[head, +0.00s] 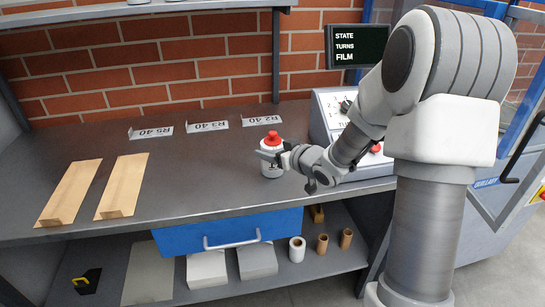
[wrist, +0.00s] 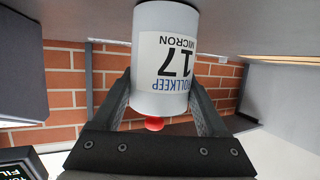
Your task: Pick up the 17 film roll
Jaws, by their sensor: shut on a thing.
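The 17 film roll (head: 271,168) is a white cylinder with a red knob on top, upright over the grey worktop. In the wrist view it appears upside down, and its label (wrist: 168,62) reads "17 MICRON". My gripper (head: 270,157) reaches it from the right. Its two dark fingers lie on either side of the roll in the wrist view and are shut on it. I cannot tell whether the roll's base touches the worktop.
The grey worktop (head: 215,188) is clear in front of the roll. Labelled plates (head: 207,126) stand behind, and two cardboard pieces (head: 122,187) lie at left. A control box (head: 334,105) stands close at right. Below are a blue drawer (head: 228,232) and a shelf with several rolls and stacks.

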